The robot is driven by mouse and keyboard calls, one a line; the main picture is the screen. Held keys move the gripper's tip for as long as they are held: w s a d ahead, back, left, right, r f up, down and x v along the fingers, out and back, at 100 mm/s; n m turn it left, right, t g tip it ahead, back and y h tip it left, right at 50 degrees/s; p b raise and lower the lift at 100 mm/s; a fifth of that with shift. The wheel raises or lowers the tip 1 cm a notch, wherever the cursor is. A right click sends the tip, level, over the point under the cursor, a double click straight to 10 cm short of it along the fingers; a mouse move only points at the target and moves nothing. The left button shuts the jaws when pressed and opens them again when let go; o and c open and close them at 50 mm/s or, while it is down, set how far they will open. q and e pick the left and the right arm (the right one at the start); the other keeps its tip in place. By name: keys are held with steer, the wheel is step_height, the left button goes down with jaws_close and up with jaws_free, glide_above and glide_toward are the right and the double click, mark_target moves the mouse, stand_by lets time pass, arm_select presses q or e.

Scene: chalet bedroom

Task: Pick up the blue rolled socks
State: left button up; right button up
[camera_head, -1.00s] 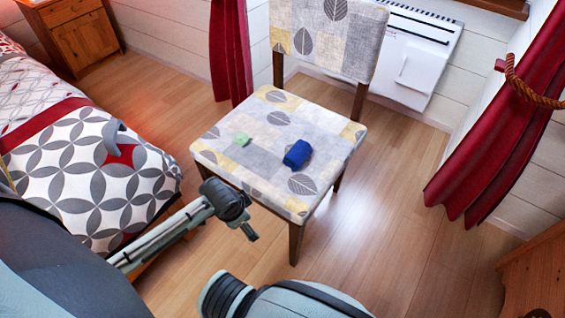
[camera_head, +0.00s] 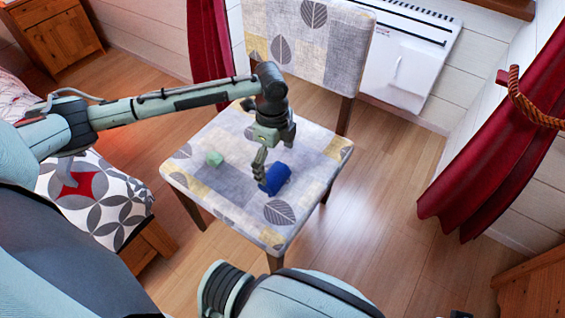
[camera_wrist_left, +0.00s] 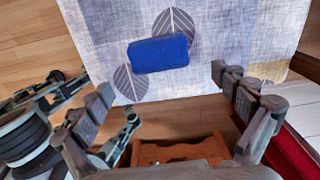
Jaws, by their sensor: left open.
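The blue rolled socks (camera_head: 278,178) lie on the seat of the patterned chair (camera_head: 237,202), right of the seat's middle. My left gripper (camera_head: 260,172) is open and points down over the seat, beside the left end of the socks in the head view. In the left wrist view the socks (camera_wrist_left: 158,53) lie whole and unheld beyond the open fingers (camera_wrist_left: 162,84), between them from side to side. I cannot tell whether a finger touches them. My right arm shows at the bottom of the head view, but I cannot make out its gripper.
The chair's backrest (camera_head: 310,45) rises behind my left gripper. The bed (camera_head: 95,200) is at left and a red curtain (camera_head: 490,150) at right. Wooden floor (camera_head: 385,200) is free right of the chair.

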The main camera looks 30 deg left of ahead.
mark_target(274, 172)
arm_select(q)
steer(key=shift+w+a+r, duration=0.1)
steer(key=shift+w+a, duration=0.15)
steer(key=shift+w, duration=0.05)
steer(key=shift+f, duration=0.3)
steer(key=shift+s+f, duration=0.2)
steer(key=shift+f, duration=0.75)
step_height(274, 172, down, 4)
steer(key=shift+s+f+b, duration=0.1)
steer(key=shift+f+b, duration=0.1)
steer(key=shift+b, duration=0.15)
steer(key=shift+f, duration=0.25)
arm_select(e)
steer(key=shift+w+d+r, duration=0.1)
steer(key=shift+r, duration=0.75)
arm_select(q)
steer(key=shift+c, duration=0.6)
steer(key=c, duration=1.1)
arm_select(e)
steer(key=shift+d+f, duration=0.1)
steer(key=shift+f, duration=0.05)
arm_select(q)
steer(key=shift+r, duration=0.1)
